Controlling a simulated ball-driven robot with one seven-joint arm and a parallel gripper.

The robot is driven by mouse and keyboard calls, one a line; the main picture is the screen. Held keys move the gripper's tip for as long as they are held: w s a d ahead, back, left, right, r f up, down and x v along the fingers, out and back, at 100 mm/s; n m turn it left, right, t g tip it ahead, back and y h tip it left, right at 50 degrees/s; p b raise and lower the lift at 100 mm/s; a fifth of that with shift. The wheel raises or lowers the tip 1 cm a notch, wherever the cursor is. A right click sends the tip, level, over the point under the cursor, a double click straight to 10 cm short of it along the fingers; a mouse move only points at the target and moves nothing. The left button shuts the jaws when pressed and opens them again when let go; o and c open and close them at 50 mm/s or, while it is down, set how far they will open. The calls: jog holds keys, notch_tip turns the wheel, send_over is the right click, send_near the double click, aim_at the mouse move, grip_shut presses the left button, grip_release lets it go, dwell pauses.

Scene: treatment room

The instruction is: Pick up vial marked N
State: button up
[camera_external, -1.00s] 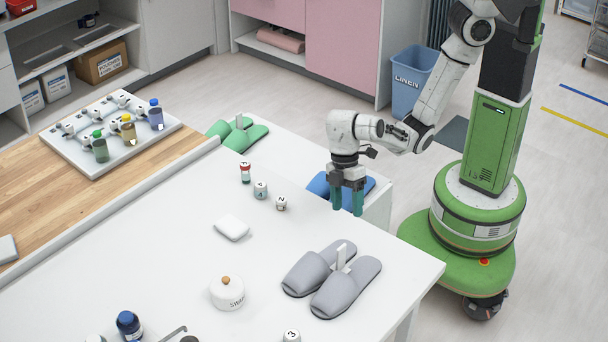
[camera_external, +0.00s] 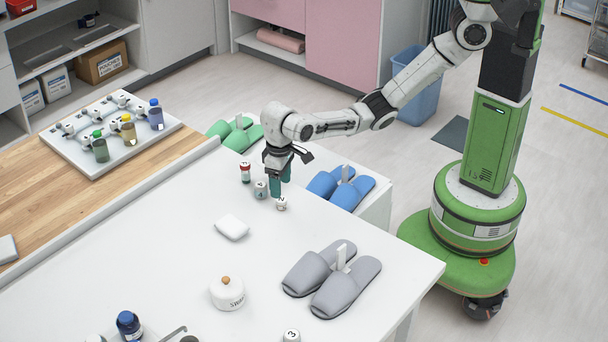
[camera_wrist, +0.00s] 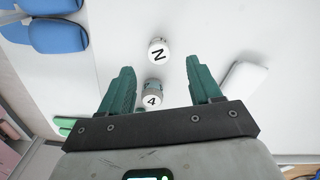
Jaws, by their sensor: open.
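The vial marked N (camera_external: 281,203) stands upright on the white table, a small white vial with a dark letter on its cap. In the wrist view the N vial (camera_wrist: 158,52) is just beyond the fingertips, between their lines. A vial marked 4 (camera_external: 261,190) stands close to its left; in the wrist view this 4 vial (camera_wrist: 153,94) shows between the two teal fingers. My gripper (camera_external: 281,180) is open, empty and pointing down, at the far side of the two vials. It also shows in the wrist view (camera_wrist: 160,78).
A red-banded vial (camera_external: 245,173) stands left of the 4 vial. A white block (camera_external: 232,228), a lidded white pot (camera_external: 227,292) and grey slippers (camera_external: 335,280) are on the table. Blue slippers (camera_external: 342,190) lie behind the table edge. The table is clear between vials and grey slippers.

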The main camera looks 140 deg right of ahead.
aim_at(281, 199)
jog(key=shift+s+f+p, duration=0.1)
jog(key=shift+f+p, duration=0.2)
jog(key=shift+f, duration=2.65)
jog(key=c, duration=1.1)
jog(key=shift+r, duration=0.1)
